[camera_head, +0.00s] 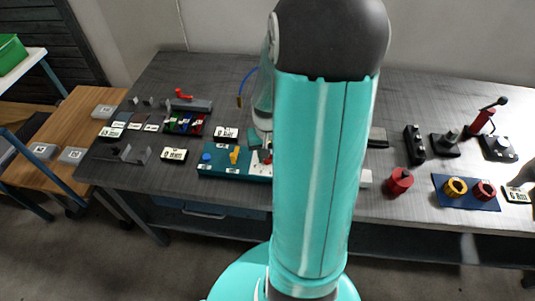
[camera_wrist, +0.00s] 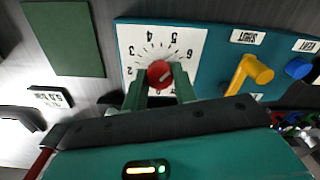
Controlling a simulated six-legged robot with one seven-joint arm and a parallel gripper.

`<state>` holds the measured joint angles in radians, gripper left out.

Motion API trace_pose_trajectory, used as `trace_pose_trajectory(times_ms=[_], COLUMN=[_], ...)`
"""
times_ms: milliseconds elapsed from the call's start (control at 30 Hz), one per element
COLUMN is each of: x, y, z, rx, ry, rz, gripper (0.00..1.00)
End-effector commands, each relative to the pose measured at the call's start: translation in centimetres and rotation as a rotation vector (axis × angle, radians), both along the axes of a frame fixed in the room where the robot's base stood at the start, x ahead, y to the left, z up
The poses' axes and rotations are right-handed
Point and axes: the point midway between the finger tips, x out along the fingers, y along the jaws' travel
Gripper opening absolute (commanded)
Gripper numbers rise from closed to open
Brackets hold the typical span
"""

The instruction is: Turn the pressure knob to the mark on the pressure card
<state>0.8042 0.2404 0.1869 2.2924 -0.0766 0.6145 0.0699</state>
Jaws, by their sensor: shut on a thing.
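The red pressure knob (camera_wrist: 159,73) sits at the centre of a white dial plate (camera_wrist: 192,38) numbered around its edge, upside down in the wrist view. My gripper (camera_wrist: 160,82) has its two green fingers closed on either side of the knob. A pale line shows on the knob, but its exact reading is too small to tell. A white card (camera_wrist: 50,97) with inverted print, possibly the pressure card, lies beside the panel; its figure is hard to read. In the head view my arm hides most of the dial and gripper.
The teal panel (camera_head: 215,172) also carries a yellow lever (camera_head: 234,154) and a blue button (camera_head: 206,158). A dark green plate (camera_wrist: 65,38) lies near the dial. A red cylinder (camera_head: 400,181) and a blue mat (camera_head: 463,203) with two rings stand to the right.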

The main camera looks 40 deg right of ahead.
Motion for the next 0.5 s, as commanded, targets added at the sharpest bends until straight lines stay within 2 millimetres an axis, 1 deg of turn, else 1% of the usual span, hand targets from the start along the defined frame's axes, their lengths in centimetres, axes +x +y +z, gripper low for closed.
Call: trace_pose_trajectory(times_ms=[233,267,333,367,500], x=[0.05,0.05,0.04,0.04,0.02], y=[-0.01,-0.01,-0.02,-0.02,-0.02], z=[0.08,0.08,0.07,0.07,0.05], rx=[-0.001,-0.001,-0.001,-0.001,-0.001], ry=[-0.001,-0.001,-0.001,-0.001,-0.001], rz=[0.001,0.001,0.0,0.0,0.0], gripper=[0.05,0.32,0.45,0.49,0.49])
